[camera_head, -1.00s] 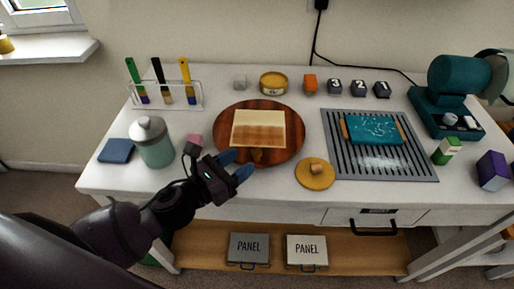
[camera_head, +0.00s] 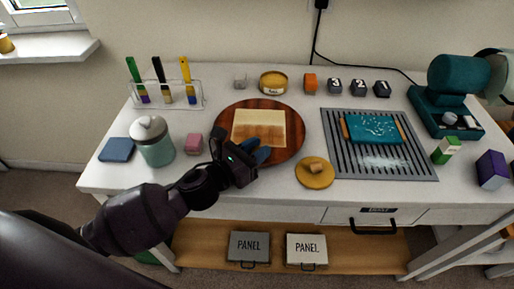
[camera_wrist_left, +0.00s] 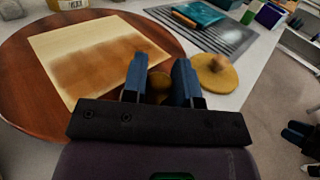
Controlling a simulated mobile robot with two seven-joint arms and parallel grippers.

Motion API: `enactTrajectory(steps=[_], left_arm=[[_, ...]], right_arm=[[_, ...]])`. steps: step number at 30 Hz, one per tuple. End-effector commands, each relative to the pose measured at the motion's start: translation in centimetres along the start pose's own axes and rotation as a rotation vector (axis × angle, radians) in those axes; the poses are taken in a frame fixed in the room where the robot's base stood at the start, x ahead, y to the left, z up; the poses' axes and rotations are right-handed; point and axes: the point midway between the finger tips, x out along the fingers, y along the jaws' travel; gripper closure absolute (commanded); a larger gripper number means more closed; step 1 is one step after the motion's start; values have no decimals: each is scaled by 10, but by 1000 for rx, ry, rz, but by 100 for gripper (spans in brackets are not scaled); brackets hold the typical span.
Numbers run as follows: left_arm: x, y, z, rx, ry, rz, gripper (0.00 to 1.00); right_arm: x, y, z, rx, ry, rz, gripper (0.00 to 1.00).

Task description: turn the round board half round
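The round board (camera_head: 228,145) is dark reddish wood and lies flat on the white table. A pale panel (camera_head: 259,120) with a brown stain along its near half lies on it. A small tan knob (camera_wrist_left: 158,83) stands at the board's near edge. My left gripper (camera_head: 257,150) is over that near edge. In the left wrist view its blue fingers (camera_wrist_left: 160,72) are apart, one on each side of the knob. I see no clear sign of them pressing on it. Dark blue shapes at the wrist view's right edge may be my right gripper (camera_wrist_left: 299,134); its state is unclear.
A yellow lid (camera_head: 315,178) with a knob lies close right of the board. A grey ribbed mat (camera_head: 420,165) with a teal block (camera_head: 376,130) is farther right.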

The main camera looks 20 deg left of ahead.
Motion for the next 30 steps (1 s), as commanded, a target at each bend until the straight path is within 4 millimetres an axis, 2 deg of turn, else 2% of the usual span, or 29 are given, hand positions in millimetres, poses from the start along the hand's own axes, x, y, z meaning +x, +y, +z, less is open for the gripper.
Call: enactTrajectory(steps=[1, 5, 17, 30], left_arm=[[0, 0, 0, 0, 0, 0, 80], [0, 0, 0, 0, 0, 0, 100], [3, -4, 1, -2, -1, 37, 100], [30, -23, 2, -6, -1, 321, 100]], right_arm=[[0, 0, 0, 0, -1, 0, 57], [0, 0, 0, 0, -1, 0, 57], [-2, 0, -4, 2, 4, 1, 57], [-14, 2, -10, 11, -1, 7, 57]])
